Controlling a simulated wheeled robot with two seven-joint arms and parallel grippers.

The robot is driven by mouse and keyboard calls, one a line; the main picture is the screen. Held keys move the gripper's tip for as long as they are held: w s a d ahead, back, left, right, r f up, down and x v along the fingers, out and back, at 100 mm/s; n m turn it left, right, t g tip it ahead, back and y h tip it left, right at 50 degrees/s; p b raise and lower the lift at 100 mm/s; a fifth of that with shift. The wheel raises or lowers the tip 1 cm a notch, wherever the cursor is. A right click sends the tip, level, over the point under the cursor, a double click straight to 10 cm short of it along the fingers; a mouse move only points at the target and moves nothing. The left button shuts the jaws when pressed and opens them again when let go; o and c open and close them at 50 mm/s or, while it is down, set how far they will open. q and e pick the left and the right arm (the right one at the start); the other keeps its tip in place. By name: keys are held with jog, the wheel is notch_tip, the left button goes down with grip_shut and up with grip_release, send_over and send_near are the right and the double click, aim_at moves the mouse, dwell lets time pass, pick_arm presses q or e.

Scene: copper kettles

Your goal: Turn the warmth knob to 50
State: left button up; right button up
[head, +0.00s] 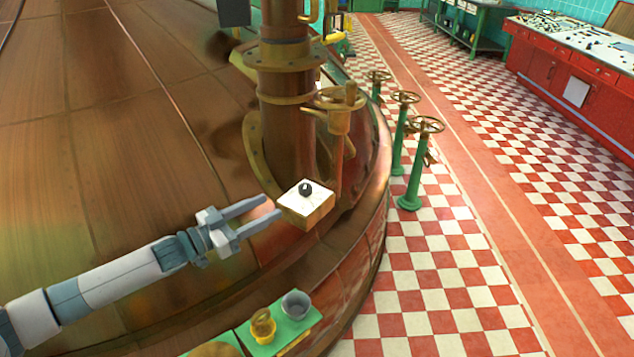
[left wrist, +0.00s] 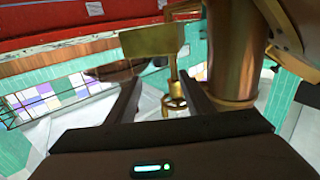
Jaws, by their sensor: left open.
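The warmth knob (head: 305,188) is a small dark round knob on the pale top face of a brass-coloured box (head: 308,213). In the head view the box is beside the copper pipe. My left gripper (head: 270,208) reaches in from the left with its two grey fingers apart and nothing between them. Its tips are close to the left side of the box, lower than the knob. In the left wrist view the box (left wrist: 152,40) lies beyond the fingertips (left wrist: 158,79). The knob and its setting cannot be made out there. My right gripper is in neither view.
A thick copper pipe (head: 287,125) with a brass valve wheel (head: 336,98) rises just behind the box. Green valve stands (head: 410,180) are on the checkered floor at right.

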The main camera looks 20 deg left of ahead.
aim_at(317, 191)
pick_arm(q)
jog(key=p+x, duration=0.4)
jog(key=x, duration=1.2)
jog(key=shift+w+p, duration=0.25)
jog(key=shift+p, duration=0.15)
jog(key=shift+w+d, duration=0.35)
jog(key=shift+w, duration=0.05)
jog(key=c, duration=1)
jog(key=shift+c, duration=0.2)
